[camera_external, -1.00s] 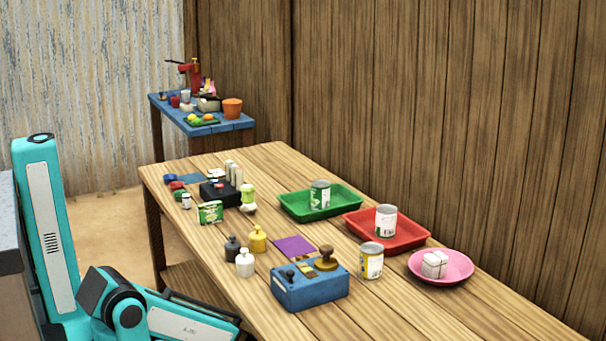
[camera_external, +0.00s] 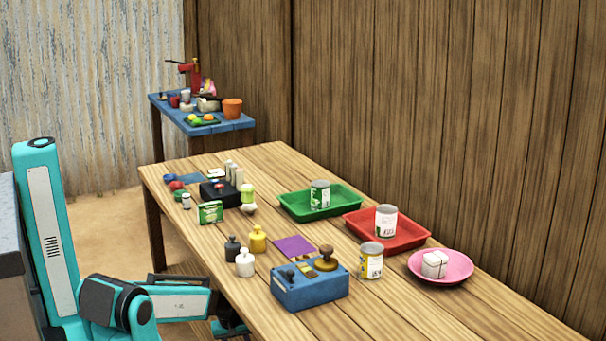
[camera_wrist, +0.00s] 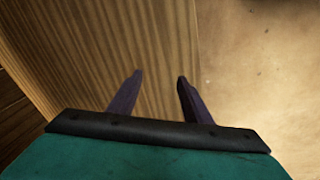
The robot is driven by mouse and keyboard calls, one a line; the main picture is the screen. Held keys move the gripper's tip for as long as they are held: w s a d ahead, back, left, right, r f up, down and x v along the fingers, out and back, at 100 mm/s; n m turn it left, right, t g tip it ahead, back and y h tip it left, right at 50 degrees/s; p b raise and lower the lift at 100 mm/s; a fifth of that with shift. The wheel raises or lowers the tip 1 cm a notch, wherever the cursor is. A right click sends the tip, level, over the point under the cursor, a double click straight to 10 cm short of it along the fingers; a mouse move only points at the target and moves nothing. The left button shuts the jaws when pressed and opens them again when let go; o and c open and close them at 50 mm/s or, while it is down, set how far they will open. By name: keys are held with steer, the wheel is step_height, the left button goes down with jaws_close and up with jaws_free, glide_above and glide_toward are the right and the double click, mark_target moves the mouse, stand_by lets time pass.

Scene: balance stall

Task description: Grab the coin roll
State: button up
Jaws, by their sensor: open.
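I cannot say for certain which item is the coin roll. Small pale upright cylinders (camera_external: 233,172) stand behind the black box (camera_external: 218,193) at the far left part of the table in the outside view, and they may be rolls. My gripper (camera_wrist: 160,80) is open and empty in the wrist view, its two dark fingers apart, over bare wood and the table's edge. In the outside view my gripper (camera_external: 232,328) shows only partly, low at the table's near left edge, well away from the cylinders. No roll shows in the wrist view.
The wooden table (camera_external: 430,310) bears a blue box (camera_external: 310,292), several weights (camera_external: 245,263), a yellow-labelled can (camera_external: 371,262), a green tray (camera_external: 292,206), a red tray (camera_external: 413,238) and a pink plate (camera_external: 458,264). The table's front right part is clear.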

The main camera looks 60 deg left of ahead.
steer(key=s+a+r+n+t, duration=0.35)
steer(key=a+r+n, duration=0.55)
steer(key=a, duration=0.7)
steer(key=n+t+y+b, duration=0.1)
steer(key=n+t+y, duration=0.5)
steer(key=n+t, duration=0.8)
glide_toward(176, 213)
step_height(176, 213, up, 6)
steer(key=n+g, duration=0.3)
steer(key=shift+w+d+r, duration=0.1)
steer(key=shift+w+d, duration=0.05)
steer(key=shift+w, duration=0.3)
steer(key=x, duration=0.8)
steer(key=shift+w, duration=0.25)
